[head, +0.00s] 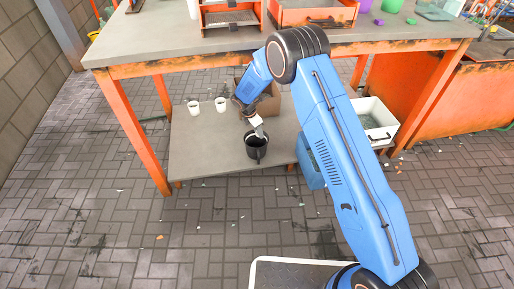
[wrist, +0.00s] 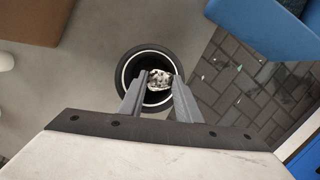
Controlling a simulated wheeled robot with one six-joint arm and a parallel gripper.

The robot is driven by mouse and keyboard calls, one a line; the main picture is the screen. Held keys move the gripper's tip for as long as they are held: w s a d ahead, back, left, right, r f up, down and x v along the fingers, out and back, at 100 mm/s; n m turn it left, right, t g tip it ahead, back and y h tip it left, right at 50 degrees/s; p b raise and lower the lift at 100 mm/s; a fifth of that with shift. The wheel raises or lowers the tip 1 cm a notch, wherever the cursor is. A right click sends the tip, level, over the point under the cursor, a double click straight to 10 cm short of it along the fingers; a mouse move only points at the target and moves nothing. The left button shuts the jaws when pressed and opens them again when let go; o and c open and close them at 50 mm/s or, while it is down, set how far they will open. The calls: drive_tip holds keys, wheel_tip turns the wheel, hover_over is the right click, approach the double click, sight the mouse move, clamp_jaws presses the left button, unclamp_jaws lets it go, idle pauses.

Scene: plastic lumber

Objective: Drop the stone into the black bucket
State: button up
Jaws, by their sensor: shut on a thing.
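The black bucket (head: 256,146) stands on the low shelf under the table. In the wrist view its pale-lined rim (wrist: 123,72) shows below my gripper. My gripper (wrist: 160,84) is shut on the stone (wrist: 161,79), a small speckled white and dark lump between the fingertips. In the wrist view the stone appears over the bucket's opening. In the head view my gripper (head: 258,129) is just above the bucket, and the stone is too small to make out there. How far the stone is above the rim cannot be told.
Two white cups (head: 207,106) stand on the low shelf (head: 200,150), left of the bucket. A brown cardboard box (head: 266,104) is behind my gripper. A white crate (head: 375,118) stands at the right. The orange-edged tabletop (head: 160,45) is above the shelf.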

drive_tip(key=shift+f, duration=1.85)
drive_tip(key=o, duration=1.1)
drive_tip(key=shift+o, duration=0.2)
drive_tip(key=shift+r, duration=0.1)
drive_tip(key=v, duration=0.7)
drive_tip(key=shift+r, duration=0.15)
drive_tip(key=shift+s, duration=0.1)
